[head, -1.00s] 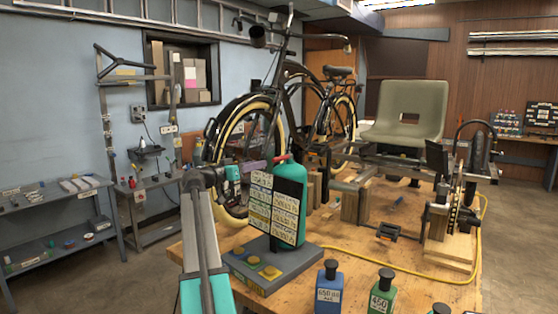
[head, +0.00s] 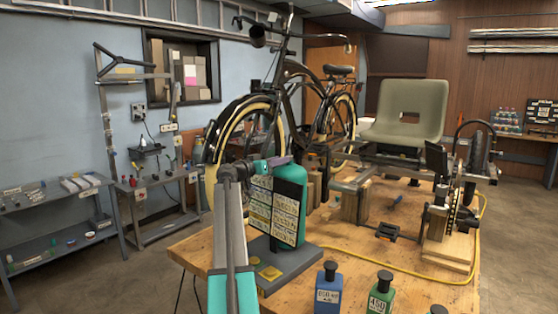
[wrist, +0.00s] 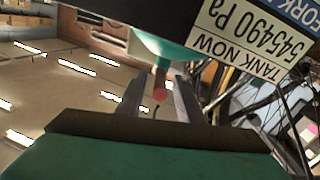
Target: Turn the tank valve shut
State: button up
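The teal tank (head: 302,206) stands upright on a grey base (head: 285,270) on the wooden bench, with a black panel and label cards in front. Its neck (wrist: 165,52) shows in the wrist view, with the small red valve (wrist: 159,94) at its end. My gripper (wrist: 160,80) is open, with one dark finger on each side of the valve and gaps visible between. In the head view my gripper (head: 274,162) is at the tank's top and hides the valve. Whether a finger touches the valve cannot be told.
A card reading "TANK NOW 545490 Pa" (wrist: 236,50) is close to the right finger. Blue (head: 328,290) and green (head: 380,294) bottles stand at the bench's front. A bicycle (head: 290,110) and a seat frame (head: 408,112) stand behind the tank.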

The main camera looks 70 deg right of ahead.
jog(key=shift+s+d, duration=0.15)
jog(key=shift+d, duration=0.25)
grip_shut()
